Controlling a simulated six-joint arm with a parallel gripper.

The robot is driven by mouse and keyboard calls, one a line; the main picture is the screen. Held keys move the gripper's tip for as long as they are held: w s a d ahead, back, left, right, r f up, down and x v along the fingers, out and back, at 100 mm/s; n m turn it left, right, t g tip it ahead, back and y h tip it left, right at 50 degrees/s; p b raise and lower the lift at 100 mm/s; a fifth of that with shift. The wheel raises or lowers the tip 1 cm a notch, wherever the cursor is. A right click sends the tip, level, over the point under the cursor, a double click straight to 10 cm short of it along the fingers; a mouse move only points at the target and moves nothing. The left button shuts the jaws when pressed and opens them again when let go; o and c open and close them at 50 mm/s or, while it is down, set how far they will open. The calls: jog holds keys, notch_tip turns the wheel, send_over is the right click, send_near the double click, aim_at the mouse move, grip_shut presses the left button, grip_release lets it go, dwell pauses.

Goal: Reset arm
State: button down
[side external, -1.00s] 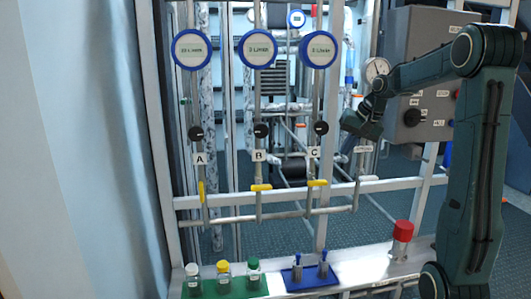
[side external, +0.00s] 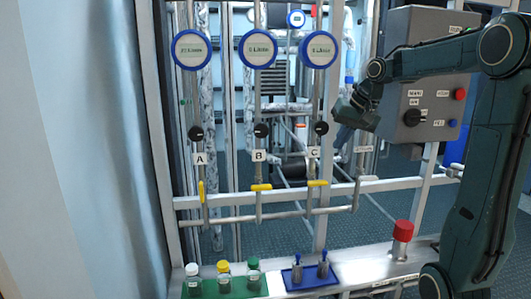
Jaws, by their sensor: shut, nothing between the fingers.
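My gripper (side external: 347,116) hangs in the air in front of the pipe rack, right of the black knob of line C (side external: 321,128) and left of the grey control box (side external: 425,75). It is shut and empty. It seems apart from the knob and the box, though depth is hard to judge. My arm reaches in from the right and covers the upper part of the box's front.
Three blue-rimmed round meters (side external: 258,49) top lines A, B and C. Yellow valve handles (side external: 261,187) sit below. Capped bottles on a green mat (side external: 235,289), a blue tray (side external: 312,281) and a red-capped container (side external: 402,240) stand on the front ledge.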

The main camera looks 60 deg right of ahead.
jog(key=s+a+n, duration=0.3)
jog(key=a+n, duration=0.2)
jog(key=a, duration=1.1)
jog(key=s+a+f+n+y, duration=0.1)
jog(key=s+a+f+n, duration=0.4)
jog(key=s+a, duration=0.3)
jog(key=shift+s, duration=0.7)
jog(key=shift+a+f, duration=0.1)
